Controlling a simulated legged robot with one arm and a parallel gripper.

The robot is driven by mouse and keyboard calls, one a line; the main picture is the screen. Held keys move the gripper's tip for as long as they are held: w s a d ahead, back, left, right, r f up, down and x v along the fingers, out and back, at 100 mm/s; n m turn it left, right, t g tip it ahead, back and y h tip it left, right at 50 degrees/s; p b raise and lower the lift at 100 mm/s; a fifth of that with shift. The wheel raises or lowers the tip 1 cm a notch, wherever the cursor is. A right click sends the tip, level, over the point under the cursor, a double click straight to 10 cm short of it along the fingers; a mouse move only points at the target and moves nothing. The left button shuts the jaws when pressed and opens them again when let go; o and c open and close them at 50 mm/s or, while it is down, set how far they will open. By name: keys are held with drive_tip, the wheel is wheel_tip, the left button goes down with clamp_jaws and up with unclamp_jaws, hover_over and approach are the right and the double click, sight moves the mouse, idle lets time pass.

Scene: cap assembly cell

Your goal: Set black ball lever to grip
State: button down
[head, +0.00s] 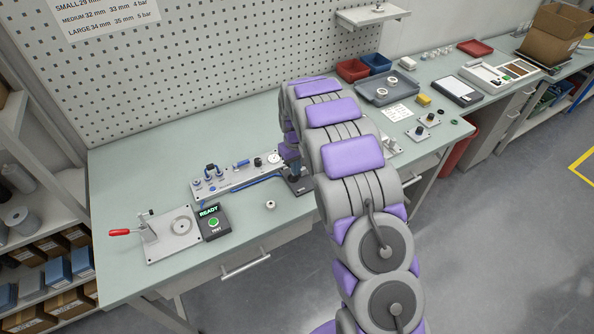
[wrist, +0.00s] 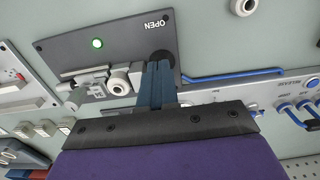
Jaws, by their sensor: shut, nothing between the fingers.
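The black ball (wrist: 163,59) of the lever shows in the wrist view just beyond my fingertips, on a dark plate (wrist: 65,48) marked OPEN with a lit green lamp (wrist: 97,43). My gripper (wrist: 158,68) is shut and empty. Its blue fingers overlap the lower edge of the ball in the picture; I cannot tell whether they touch it. A metal clamp and a white ring-shaped part (wrist: 119,83) are left of the fingers. In the head view the dark plate (head: 301,186) shows below my gripper (head: 291,172), and my arm hides part of it.
A panel with blue-handled valves (head: 212,182) and a gauge stands beside the plate, with a blue hose (wrist: 235,75) between them. A white ring (head: 270,205) lies on the bench. A red-handled fixture (head: 172,230) and READY box (head: 214,222) are at left. The bench front is mostly clear.

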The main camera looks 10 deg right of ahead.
drive_tip(key=shift+s, duration=0.1)
drive_tip(key=shift+s+d, duration=0.3)
drive_tip(key=shift+s, duration=0.55)
wheel_tip(320, 180, up, 7)
drive_tip(key=p, duration=0.2)
drive_tip(key=shift+p, duration=0.35)
drive_tip(key=s+d+r+m, duration=0.1)
drive_tip(key=s+r, duration=0.5)
drive_tip(key=s, duration=0.3)
drive_tip(key=s+r+m, duration=0.1)
drive_tip(key=s+r, duration=0.6)
drive_tip(key=s, duration=0.2)
drive_tip(key=s+r+m+g, duration=0.1)
drive_tip(key=s+r, duration=0.1)
drive_tip(key=s, duration=2.4)
drive_tip(key=shift+s+r+m+g, duration=0.3)
drive_tip(key=shift+s+g, duration=0.1)
